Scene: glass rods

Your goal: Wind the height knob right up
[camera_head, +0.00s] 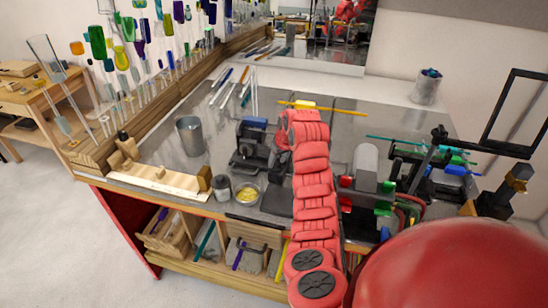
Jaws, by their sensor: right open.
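A dark bench device with a blue top (253,126) stands near the middle of the grey worktop (160,140). I cannot make out for certain which part of it is the height knob. My right arm comes up from the bottom centre and bends down at its far end. My right gripper (281,138) is at the right side of the device, small and dark, with its jaws open. The arm hides part of what is there, and I cannot tell whether the fingertips touch the device. My left gripper is not in view.
A grey metal cup (189,136), a small jar (222,189) and a bowl with yellow contents (246,193) stand left of the arm. A yellow rod (335,109) lies behind it. Racks with coloured parts (380,187) crowd the right. The left worktop has free room.

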